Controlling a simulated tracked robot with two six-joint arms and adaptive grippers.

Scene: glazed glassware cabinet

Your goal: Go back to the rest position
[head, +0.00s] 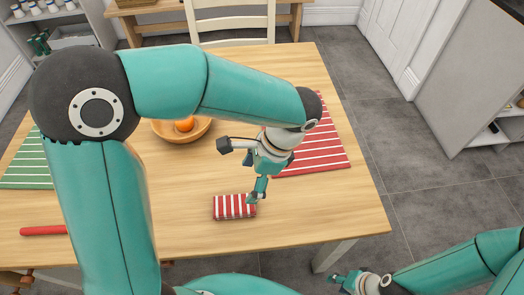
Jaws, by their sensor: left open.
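My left arm reaches in from the left and bends over the wooden table. My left gripper (257,195) points down at the right edge of a small folded red-and-white striped cloth (233,208) near the table's front. The gripper is open, and I see nothing held in it. I cannot tell whether its fingertips touch the cloth. My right gripper (337,279) is low at the bottom right, off the table's front right corner, seen small. I cannot tell whether its fingers are open or shut.
The wooden table (300,212) bears a bowl (202,127) with an orange fruit (184,124), a red striped mat (325,150), a green striped mat (22,165) and a red rod-shaped thing (43,231). A chair (233,25) stands behind. Grey floor (425,190) is free at right.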

